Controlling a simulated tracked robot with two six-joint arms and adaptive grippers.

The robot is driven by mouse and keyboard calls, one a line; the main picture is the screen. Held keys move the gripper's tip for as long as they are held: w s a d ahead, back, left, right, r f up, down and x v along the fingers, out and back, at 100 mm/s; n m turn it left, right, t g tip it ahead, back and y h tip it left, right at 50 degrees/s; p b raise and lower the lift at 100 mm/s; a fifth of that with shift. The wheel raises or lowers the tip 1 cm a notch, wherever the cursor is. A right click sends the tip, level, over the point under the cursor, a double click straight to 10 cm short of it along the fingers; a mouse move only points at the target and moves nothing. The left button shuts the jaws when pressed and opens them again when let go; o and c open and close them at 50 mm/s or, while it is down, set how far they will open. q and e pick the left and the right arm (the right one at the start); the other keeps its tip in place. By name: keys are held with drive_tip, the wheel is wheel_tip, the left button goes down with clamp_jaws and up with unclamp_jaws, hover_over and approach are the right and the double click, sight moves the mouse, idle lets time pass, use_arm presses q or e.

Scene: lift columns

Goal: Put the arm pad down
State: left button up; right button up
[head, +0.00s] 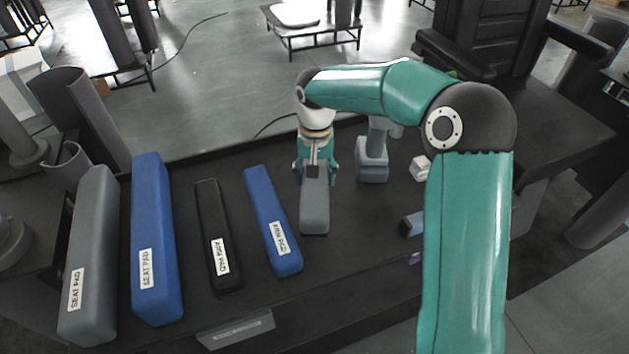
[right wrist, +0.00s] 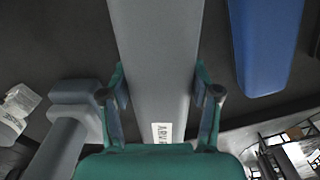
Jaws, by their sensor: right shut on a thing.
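My right gripper (head: 316,170) points down over the dark table and is shut on a grey arm pad (head: 314,212). In the right wrist view the grey arm pad (right wrist: 158,60) lies between the two green fingers (right wrist: 160,108), with a partly hidden white label reading "ARM P". The gripper covers the pad's far end in the head view. I cannot tell whether the pad's underside touches the table. A blue arm pad (head: 268,205) lies just left of it, apart from it. My left gripper is not in view.
A black pad (head: 217,245), a blue seat pad (head: 155,220) and a grey seat pad (head: 92,240) lie further left on the table (head: 340,265). A grey upright part (head: 372,165) stands close right of the gripper.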

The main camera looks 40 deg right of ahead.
wheel_tip(320, 180, down, 2)
drive_tip(key=shift+f+b, duration=0.5)
drive_tip(key=shift+f, duration=0.1)
drive_tip(key=o, duration=1.3)
drive_tip(key=shift+r+p, duration=0.45)
drive_tip(key=shift+r, duration=0.1)
wheel_tip(320, 180, up, 12)
drive_tip(key=shift+r+p, duration=0.1)
drive_tip(key=shift+p, duration=0.3)
